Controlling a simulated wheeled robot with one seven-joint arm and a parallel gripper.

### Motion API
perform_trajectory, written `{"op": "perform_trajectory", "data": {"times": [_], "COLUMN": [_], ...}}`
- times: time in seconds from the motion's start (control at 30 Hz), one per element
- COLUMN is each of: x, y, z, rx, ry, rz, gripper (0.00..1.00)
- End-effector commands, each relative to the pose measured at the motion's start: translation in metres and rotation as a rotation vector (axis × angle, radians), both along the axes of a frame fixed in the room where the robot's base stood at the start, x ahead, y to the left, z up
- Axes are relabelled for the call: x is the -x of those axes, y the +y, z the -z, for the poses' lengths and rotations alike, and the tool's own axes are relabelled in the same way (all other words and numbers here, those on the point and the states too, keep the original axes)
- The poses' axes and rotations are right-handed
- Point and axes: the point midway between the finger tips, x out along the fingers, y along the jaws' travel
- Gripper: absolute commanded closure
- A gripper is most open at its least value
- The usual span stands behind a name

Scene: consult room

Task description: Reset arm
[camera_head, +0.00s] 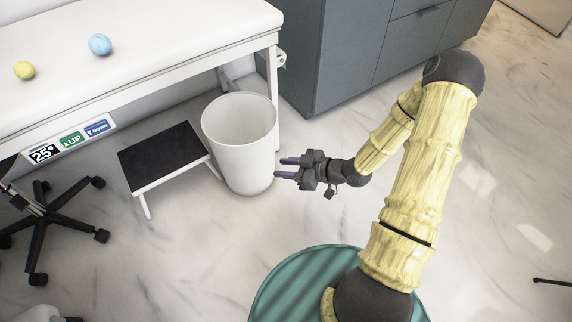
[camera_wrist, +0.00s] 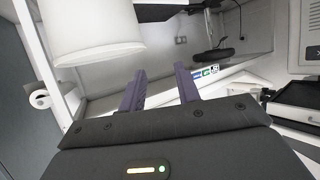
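My gripper (camera_head: 287,168) is at the end of my arm, which bends over from the right in the head view. Its two purple-grey fingers point left and are spread apart. The bin (camera_wrist: 95,30) appears at the upper left there, clear of the space between the fingers.
A white exam table (camera_head: 150,45) holds a yellow patterned ball (camera_head: 25,70) and a blue one (camera_head: 100,44). A black-topped step stool (camera_head: 165,155) stands left of the bin. Grey cabinets (camera_head: 345,50) stand behind. A wheeled chair base (camera_head: 45,215) is at far left.

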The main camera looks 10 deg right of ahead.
Motion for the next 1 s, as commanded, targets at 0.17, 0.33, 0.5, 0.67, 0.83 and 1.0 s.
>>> {"op": "perform_trajectory", "data": {"times": [0.17, 0.33, 0.5, 0.67, 0.83, 1.0], "x": [0.0, 0.0, -0.001, -0.006, -0.017, -0.029], "y": [0.0, 0.0, 0.002, 0.011, 0.03, 0.052], "z": [0.0, 0.0, 0.001, 0.007, 0.017, 0.028], "rx": [0.0, 0.0, 0.0, -0.001, -0.001, -0.001], "ry": [0.0, 0.0, 0.0, -0.001, -0.002, -0.002], "rz": [0.0, 0.0, 0.0, -0.002, -0.004, -0.005], "gripper": [0.67, 0.67, 0.67, 0.67, 0.67, 0.67]}}
